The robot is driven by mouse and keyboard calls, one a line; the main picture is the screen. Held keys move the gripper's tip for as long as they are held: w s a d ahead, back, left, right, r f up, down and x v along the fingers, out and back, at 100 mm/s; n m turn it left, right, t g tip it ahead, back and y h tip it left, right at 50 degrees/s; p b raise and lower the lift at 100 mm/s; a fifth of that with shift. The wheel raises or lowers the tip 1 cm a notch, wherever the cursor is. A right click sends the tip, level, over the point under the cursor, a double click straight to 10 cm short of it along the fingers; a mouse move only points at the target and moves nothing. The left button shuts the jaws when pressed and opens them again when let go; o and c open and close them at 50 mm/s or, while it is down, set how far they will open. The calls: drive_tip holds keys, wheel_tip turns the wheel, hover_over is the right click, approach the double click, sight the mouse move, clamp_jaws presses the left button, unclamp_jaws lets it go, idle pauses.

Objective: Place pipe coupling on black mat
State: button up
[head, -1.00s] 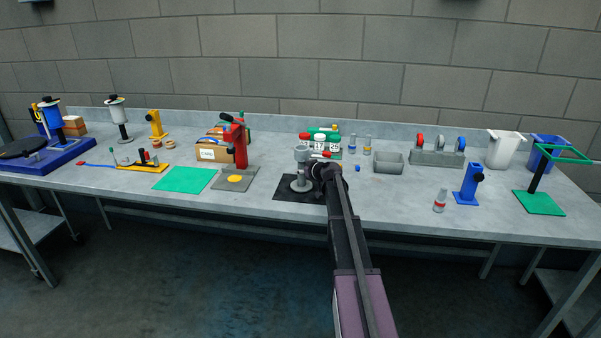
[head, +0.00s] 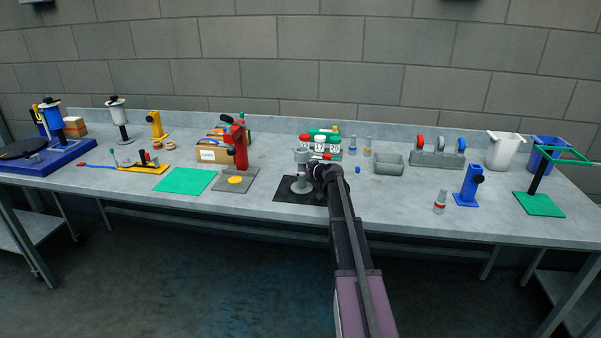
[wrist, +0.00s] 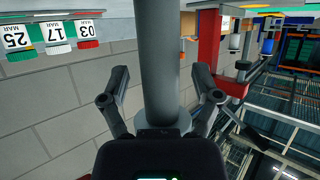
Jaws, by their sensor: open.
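The black mat (head: 287,194) lies near the front edge of the bench. My gripper (head: 318,172) is at the stand's right side. In the wrist view my gripper (wrist: 160,82) is open, with a finger on each side of a thick grey column (wrist: 159,50). I see gaps between the fingers and the column. I cannot make out a separate pipe coupling in either view.
A green mat (head: 186,181) and a grey plate with a yellow disc (head: 235,180) lie to the left, beside a red stand (head: 240,148). Numbered bottles (head: 319,142) stand behind. A grey bin (head: 389,164) and a blue stand (head: 468,187) are to the right.

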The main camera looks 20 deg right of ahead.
drive_tip(key=p+v, duration=0.4)
drive_tip(key=v, duration=0.7)
drive_tip(key=shift+s+r, duration=0.1)
drive_tip(key=shift+s, duration=0.05)
idle(0.4)
drive_tip(key=s+a+f+g+y, duration=0.1)
drive_tip(key=s+a+f+g, duration=0.2)
drive_tip(key=a, duration=0.4)
drive_tip(key=s+a+f+g, duration=0.2)
drive_tip(key=s+a, duration=0.3)
drive_tip(key=a, duration=0.3)
drive_tip(key=s+a+f+g+y, duration=0.1)
drive_tip(key=s+a+f+g, duration=0.15)
drive_tip(key=s+a, duration=0.35)
drive_tip(key=s+a+f+m+g+h, duration=0.1)
drive_tip(key=s+a+f+g+h, duration=0.1)
drive_tip(key=s, duration=0.6)
drive_tip(key=s+a+f+m+g+h, duration=0.1)
drive_tip(key=s+a+f+g+h, duration=0.1)
drive_tip(key=s+a+g, duration=0.2)
drive_tip(key=s+a, duration=0.3)
drive_tip(key=s, duration=0.2)
drive_tip(key=shift+h, duration=0.3)
drive_tip(key=shift+a, duration=0.1)
